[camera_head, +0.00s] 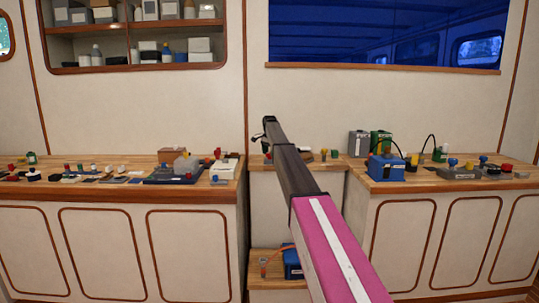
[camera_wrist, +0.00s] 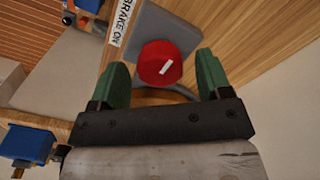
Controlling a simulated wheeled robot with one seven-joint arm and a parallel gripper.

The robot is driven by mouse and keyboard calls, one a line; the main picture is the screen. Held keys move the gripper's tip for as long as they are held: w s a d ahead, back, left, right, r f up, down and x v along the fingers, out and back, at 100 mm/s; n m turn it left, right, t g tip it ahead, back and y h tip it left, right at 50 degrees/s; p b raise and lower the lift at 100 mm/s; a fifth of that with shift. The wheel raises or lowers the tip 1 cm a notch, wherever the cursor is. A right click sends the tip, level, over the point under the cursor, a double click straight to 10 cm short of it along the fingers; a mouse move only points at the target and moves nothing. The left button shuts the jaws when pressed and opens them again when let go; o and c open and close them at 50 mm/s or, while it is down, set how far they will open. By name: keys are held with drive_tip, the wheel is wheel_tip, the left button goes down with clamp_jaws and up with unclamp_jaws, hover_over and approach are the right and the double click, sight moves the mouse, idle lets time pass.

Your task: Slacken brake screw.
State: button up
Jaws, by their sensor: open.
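A round red knob (camera_wrist: 160,63) with a short white mark shows in the wrist view, mounted by a grey plate (camera_wrist: 184,32). A white label (camera_wrist: 121,22) reading "BRAKE ON" lies to its left. My gripper (camera_wrist: 162,75) is open, with one green finger to the left of the knob and one to the right. I cannot tell whether either finger touches it. In the head view my arm reaches toward the middle bench section and hides much of it. I cannot make out the knob there.
A blue box (camera_wrist: 26,145) shows at lower left in the wrist view. In the head view, the left bench (camera_head: 115,190) carries many small parts. The right bench (camera_head: 440,186) holds a blue box (camera_head: 385,168) with black cables. Another blue box (camera_head: 292,263) sits on a low step.

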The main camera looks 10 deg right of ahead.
drive_tip(key=shift+f, duration=0.3)
drive_tip(key=shift+c, duration=0.3)
drive_tip(key=c, duration=0.9)
drive_tip(key=shift+o, duration=0.2)
